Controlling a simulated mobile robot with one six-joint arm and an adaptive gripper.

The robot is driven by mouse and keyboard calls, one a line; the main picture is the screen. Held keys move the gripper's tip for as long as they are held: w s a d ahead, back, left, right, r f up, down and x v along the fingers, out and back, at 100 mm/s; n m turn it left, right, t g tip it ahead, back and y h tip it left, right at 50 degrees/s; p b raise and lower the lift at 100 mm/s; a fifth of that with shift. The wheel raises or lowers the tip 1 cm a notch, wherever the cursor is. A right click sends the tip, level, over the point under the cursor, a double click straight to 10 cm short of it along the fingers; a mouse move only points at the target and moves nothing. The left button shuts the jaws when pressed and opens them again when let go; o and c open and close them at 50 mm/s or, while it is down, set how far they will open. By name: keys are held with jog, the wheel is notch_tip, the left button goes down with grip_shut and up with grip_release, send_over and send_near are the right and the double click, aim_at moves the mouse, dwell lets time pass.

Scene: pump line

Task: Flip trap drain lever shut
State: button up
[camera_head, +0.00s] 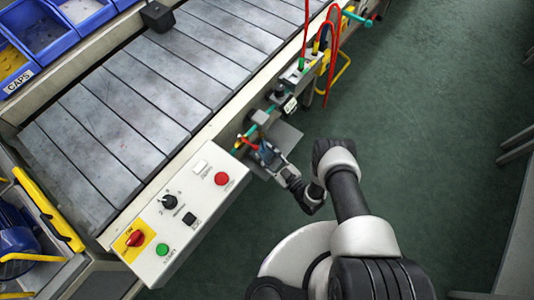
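My arm reaches from the lower right, and my gripper (259,148) is at the side of the conveyor, close to a thin green pipe (270,108). A small red and yellow piece (243,141) shows just left of my fingertips; it may be the trap drain lever, but it is too small to tell its position. I cannot tell whether my fingers touch it. The fingers are small and partly hidden by the gripper body, so their opening is unclear.
The slatted conveyor (150,90) runs along the left. A control panel (180,215) with knobs and buttons stands beside it. Green floor (440,130) to the right is clear.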

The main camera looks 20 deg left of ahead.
notch_tip(320, 180, up, 10)
dwell(0.5)
dwell(0.5)
